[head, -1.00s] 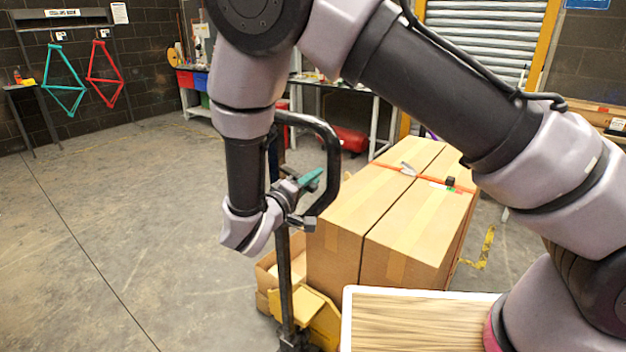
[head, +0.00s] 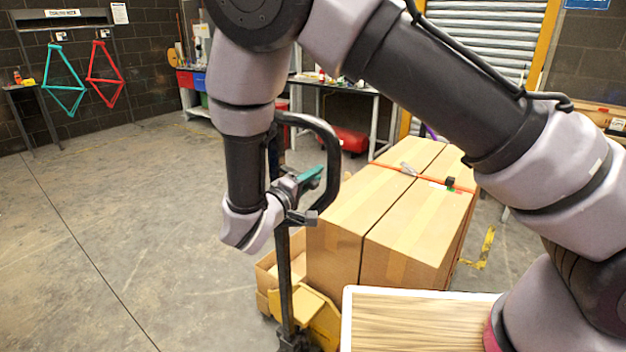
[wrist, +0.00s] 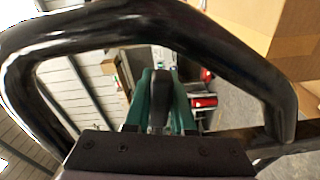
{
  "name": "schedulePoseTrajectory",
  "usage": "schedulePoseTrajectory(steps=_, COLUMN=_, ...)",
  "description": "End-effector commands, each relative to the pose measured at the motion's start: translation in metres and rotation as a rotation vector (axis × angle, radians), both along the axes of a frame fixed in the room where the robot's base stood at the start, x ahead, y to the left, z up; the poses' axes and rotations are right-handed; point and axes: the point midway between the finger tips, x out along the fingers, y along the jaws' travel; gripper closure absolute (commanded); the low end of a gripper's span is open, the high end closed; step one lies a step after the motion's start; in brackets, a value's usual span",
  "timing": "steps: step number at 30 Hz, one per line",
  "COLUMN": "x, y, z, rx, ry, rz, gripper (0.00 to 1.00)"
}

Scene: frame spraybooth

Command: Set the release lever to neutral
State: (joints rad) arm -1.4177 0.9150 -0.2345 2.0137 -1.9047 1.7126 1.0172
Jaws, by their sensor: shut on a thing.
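The pallet truck's black loop handle (head: 328,145) stands upright on its post in the head view. The handle also arches across the wrist view (wrist: 150,22). My gripper (head: 312,177) reaches into the loop from the left, its teal fingers pointing right. In the wrist view its two teal fingers (wrist: 160,80) are shut on the dark release lever (wrist: 158,98), which lies between them inside the loop. In the head view the lever is hidden by the fingers, and its exact setting cannot be read.
Strapped cardboard boxes (head: 400,215) stand just right of the handle, above the yellow truck body (head: 318,315). A wood-topped surface (head: 415,322) is at the front right. A workbench (head: 350,88) is behind. Open floor (head: 110,220) lies to the left.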

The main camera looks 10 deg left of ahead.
Motion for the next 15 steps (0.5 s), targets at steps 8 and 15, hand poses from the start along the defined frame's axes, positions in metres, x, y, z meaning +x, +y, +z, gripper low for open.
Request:
schedulePoseTrajectory(steps=8, x=-0.002, y=-0.001, z=0.015, rx=-0.191, ry=0.091, rz=0.002, gripper=1.00)
schedulePoseTrajectory(steps=15, x=-0.001, y=-0.002, z=0.015, rx=-0.203, ry=0.098, rz=0.001, gripper=1.00)
